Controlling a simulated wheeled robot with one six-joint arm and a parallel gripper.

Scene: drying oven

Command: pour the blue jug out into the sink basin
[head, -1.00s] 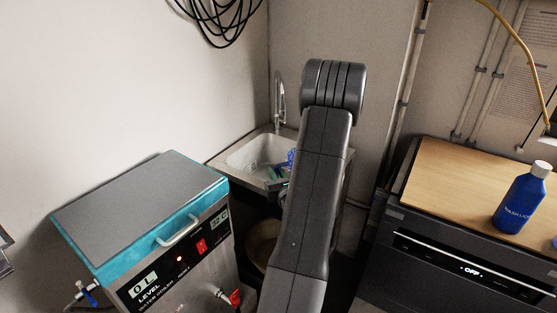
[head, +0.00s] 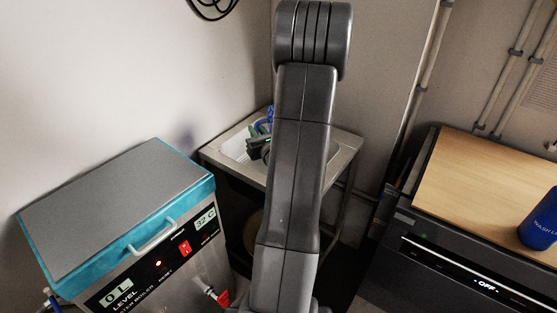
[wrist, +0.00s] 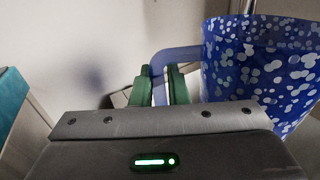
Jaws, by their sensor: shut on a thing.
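The blue jug (wrist: 262,70), dotted with pale spots, fills the right of the wrist view and looks about upright. Its contents are not visible. My gripper (wrist: 160,88) has its green fingers shut on the jug's plain blue handle (wrist: 178,55). In the head view my gripper (head: 258,149) and a small part of the jug (head: 264,124) show just left of my arm, over the sink area.
A water boiler (head: 115,190) with a teal-edged lid stands at the left front. A dark oven (head: 470,270) with a wooden top (head: 470,185) stands at the right, with a blue wash bottle (head: 541,222) on it. Walls close in behind the sink.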

